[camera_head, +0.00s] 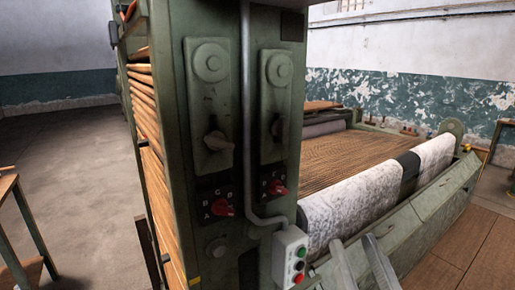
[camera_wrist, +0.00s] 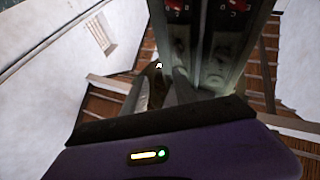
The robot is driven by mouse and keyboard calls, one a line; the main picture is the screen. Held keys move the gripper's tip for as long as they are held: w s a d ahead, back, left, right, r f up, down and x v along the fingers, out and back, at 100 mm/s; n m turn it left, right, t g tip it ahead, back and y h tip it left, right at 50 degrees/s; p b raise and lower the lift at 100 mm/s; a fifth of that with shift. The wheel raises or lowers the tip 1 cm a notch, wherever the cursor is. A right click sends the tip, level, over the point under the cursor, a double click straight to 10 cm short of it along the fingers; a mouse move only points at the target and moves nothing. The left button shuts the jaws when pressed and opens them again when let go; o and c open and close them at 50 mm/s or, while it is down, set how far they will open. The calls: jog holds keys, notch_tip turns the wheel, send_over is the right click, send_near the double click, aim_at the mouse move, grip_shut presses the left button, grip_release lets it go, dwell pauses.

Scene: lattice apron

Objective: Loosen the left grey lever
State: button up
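The left grey lever (camera_head: 217,141) sits on the lower part of the left tall plate on the green machine column, below a round boss. A similar right lever (camera_head: 277,129) is on the plate beside it. My gripper (camera_head: 362,262) shows at the bottom of the head view, right of and below both levers and apart from them. Its two grey fingers are spread with a gap between them, and I see nothing held. In the wrist view my gripper (camera_wrist: 158,90) points toward the column (camera_wrist: 212,55); the levers are not clear there.
Red selector knobs (camera_head: 222,208) sit below the levers. A grey conduit (camera_head: 246,110) runs between the plates to a push-button box (camera_head: 290,257). A white fabric roller (camera_head: 370,195) and slatted bed (camera_head: 345,155) lie to the right. Floor is open at left.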

jog(key=s+d+f+m+g+h, duration=0.1)
jog(key=s+d+f+g, duration=0.2)
jog(key=s+f, duration=1)
jog(key=s+d+f+m+g+h, duration=0.1)
jog(key=s+f+g, duration=0.4)
jog(key=s+f, duration=0.7)
jog(key=s+d+h, duration=0.1)
jog(key=s+d, duration=0.1)
jog(key=s, duration=0.1)
jog(key=shift+s+d+f, duration=0.15)
jog(key=shift+d+f, duration=0.15)
jog(key=shift+f, duration=0.1)
